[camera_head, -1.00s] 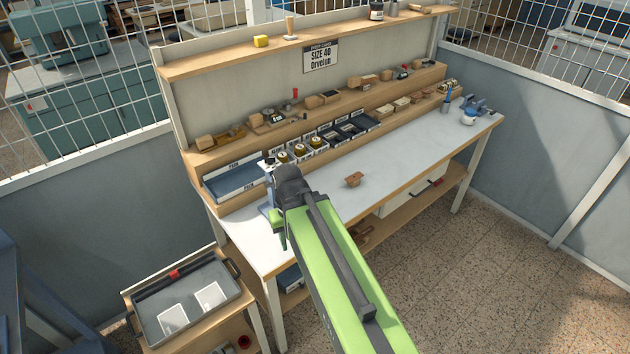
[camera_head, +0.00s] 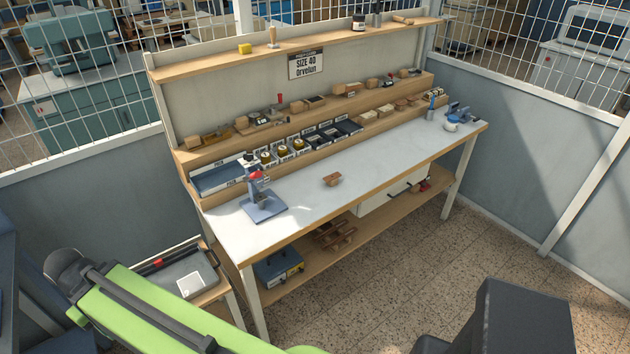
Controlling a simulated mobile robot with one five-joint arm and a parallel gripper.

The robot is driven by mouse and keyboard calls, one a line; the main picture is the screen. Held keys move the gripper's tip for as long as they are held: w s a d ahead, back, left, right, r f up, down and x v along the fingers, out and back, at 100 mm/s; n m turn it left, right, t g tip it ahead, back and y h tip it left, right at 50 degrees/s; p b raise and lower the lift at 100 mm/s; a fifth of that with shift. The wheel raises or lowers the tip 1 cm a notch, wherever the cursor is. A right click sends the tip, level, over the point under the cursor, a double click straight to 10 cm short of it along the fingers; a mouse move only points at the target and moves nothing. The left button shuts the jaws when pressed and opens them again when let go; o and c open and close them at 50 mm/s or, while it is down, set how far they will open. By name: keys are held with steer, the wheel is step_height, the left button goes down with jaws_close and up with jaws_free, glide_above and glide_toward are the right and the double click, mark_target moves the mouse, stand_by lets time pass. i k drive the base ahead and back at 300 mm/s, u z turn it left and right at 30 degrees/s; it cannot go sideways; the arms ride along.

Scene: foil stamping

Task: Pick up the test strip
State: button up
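I cannot make out a thing that is surely the test strip. A white flat piece (camera_head: 191,285) lies in the grey tray (camera_head: 204,262) on the low side stand at the lower left; my green arm hides part of that tray. A small press-like device (camera_head: 262,203) with a red part and blue-grey base stands on the near left of the bench top. No gripper fingers show.
The long workbench (camera_head: 300,215) has a mostly clear top, with a small brown block (camera_head: 332,180) near its middle. Blue tray (camera_head: 217,177) and small bins line the back. A blue case (camera_head: 278,268) sits on the lower shelf. Speckled floor at right is free.

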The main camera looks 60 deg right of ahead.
mark_target(332, 176)
steer(key=u, duration=0.1)
steer(key=k, duration=1.6)
steer(key=z, duration=0.4)
steer(key=i, duration=1.5)
steer(key=z, duration=0.05)
